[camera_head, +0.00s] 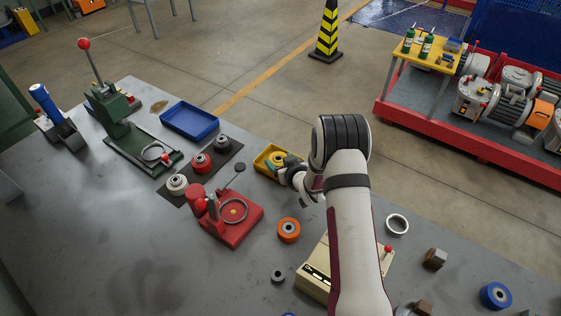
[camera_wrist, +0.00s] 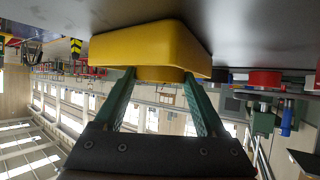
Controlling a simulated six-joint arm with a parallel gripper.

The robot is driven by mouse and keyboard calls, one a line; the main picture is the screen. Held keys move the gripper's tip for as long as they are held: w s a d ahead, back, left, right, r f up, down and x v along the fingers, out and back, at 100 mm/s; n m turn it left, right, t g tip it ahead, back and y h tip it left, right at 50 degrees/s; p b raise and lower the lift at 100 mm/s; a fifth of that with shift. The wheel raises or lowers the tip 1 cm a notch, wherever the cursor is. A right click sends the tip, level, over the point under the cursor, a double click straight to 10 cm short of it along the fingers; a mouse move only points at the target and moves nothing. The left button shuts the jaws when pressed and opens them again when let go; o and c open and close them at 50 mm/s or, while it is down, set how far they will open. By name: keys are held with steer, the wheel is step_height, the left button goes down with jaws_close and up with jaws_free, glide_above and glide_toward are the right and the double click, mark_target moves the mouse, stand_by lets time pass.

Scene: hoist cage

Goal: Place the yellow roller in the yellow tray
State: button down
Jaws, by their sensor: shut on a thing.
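The yellow tray (camera_head: 261,166) sits on the grey bench near its far edge, left of my arm. The yellow roller (camera_head: 276,156) shows within the tray's outline in the head view, partly covered by my gripper (camera_head: 284,162). In the wrist view, which is nearly upside down, the tray (camera_wrist: 150,45) fills the upper middle. The roller (camera_wrist: 160,74) shows past its rim between the green fingers of my gripper (camera_wrist: 160,78). My gripper is shut on the roller. The tray wall hides the rest of the roller, so I cannot tell whether it touches the tray floor.
A dark mat (camera_head: 221,153) with several rollers lies left of the tray, with a blue tray (camera_head: 189,121) behind it. A red fixture (camera_head: 232,222) and an orange roller (camera_head: 288,230) are nearer. A beige box (camera_head: 314,270) stands beside my arm.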

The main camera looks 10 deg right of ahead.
steer(key=shift+f, duration=0.2)
steer(key=shift+f, duration=0.1)
steer(key=shift+c, duration=1.2)
jaws_free()
